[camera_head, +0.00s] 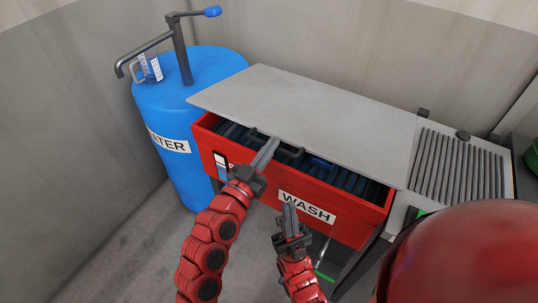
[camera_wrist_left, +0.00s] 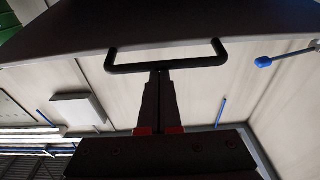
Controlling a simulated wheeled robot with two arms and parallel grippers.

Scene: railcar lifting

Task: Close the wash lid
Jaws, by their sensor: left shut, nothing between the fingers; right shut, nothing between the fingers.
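The wash lid (camera_head: 310,112) is a flat grey panel over the red wash bin (camera_head: 232,155). It stands partly open, with a gap at its front edge showing dark slats inside the bin. A black bar handle (camera_wrist_left: 168,66) hangs under the lid's edge in the left wrist view. My left gripper (camera_head: 273,143) is shut and empty, its tips at the lid's front edge. In the left wrist view its fingers (camera_wrist_left: 159,75) meet the middle of the handle; I cannot tell whether they touch. My right gripper (camera_head: 288,207) is shut and empty, low in front of the WASH label (camera_head: 307,207).
A blue water barrel (camera_head: 190,95) with a pump and blue-tipped lever (camera_head: 212,11) stands left of the bin. A ribbed grey drainer (camera_head: 455,168) adjoins the bin on the right. The floor (camera_head: 135,250) at the lower left is clear.

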